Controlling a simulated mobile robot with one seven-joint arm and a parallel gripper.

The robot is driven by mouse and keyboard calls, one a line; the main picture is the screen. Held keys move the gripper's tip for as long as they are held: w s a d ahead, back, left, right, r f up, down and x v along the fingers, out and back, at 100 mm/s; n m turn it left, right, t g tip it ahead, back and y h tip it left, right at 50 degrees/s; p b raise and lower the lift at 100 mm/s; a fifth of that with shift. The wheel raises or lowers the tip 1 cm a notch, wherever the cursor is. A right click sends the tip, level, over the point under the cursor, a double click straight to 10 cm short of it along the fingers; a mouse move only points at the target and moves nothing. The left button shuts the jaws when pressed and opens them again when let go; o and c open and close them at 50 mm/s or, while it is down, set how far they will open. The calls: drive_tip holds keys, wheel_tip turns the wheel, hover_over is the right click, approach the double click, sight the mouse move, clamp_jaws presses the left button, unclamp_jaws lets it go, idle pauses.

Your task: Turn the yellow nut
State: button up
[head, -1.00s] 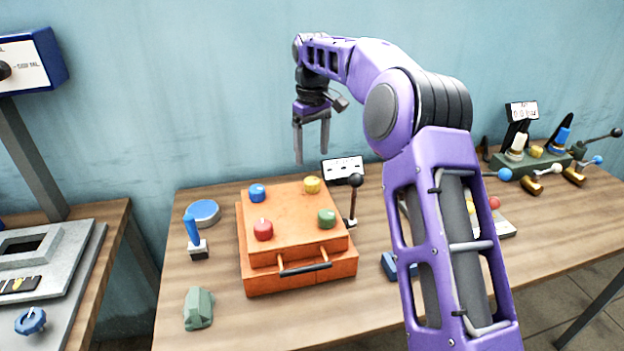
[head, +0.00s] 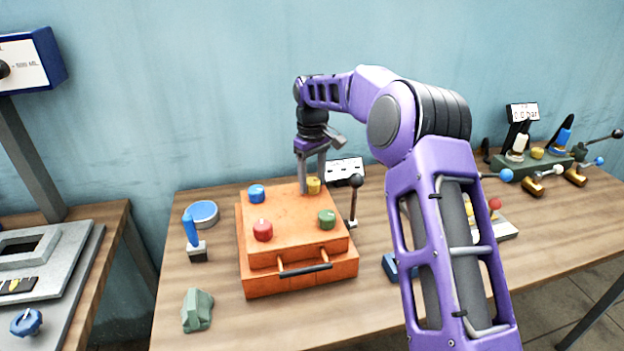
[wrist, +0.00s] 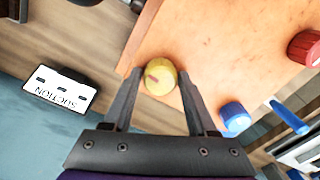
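The yellow nut (head: 313,186) sits at the back right corner of the orange case's lid (head: 290,215). In the wrist view the yellow nut (wrist: 160,77) is a round knob with a small reddish mark. My gripper (head: 312,188) points down at the nut from above. In the wrist view my gripper (wrist: 160,78) is open, with one finger on each side of the nut. Gaps show between the nut and both fingers there. In the head view a finger partly covers the nut's left side.
Blue (head: 257,194), red (head: 263,230) and green (head: 327,219) nuts stand on the same lid. A black-knobbed lever (head: 355,190) stands close to the case's right side. A sign reading "SUCTION" (wrist: 60,88) is behind the case.

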sight(311, 180)
clamp_jaws()
drive_tip(key=shift+r+m+p, duration=0.15)
drive_tip(key=shift+m+p, duration=0.55)
drive_tip(key=shift+m, duration=0.1)
drive_tip(key=m, duration=0.3)
drive_tip(key=shift+o, duration=2.4)
unclamp_jaws()
wheel_tip(311, 180, up, 17)
drive_tip(key=shift+a, duration=0.1)
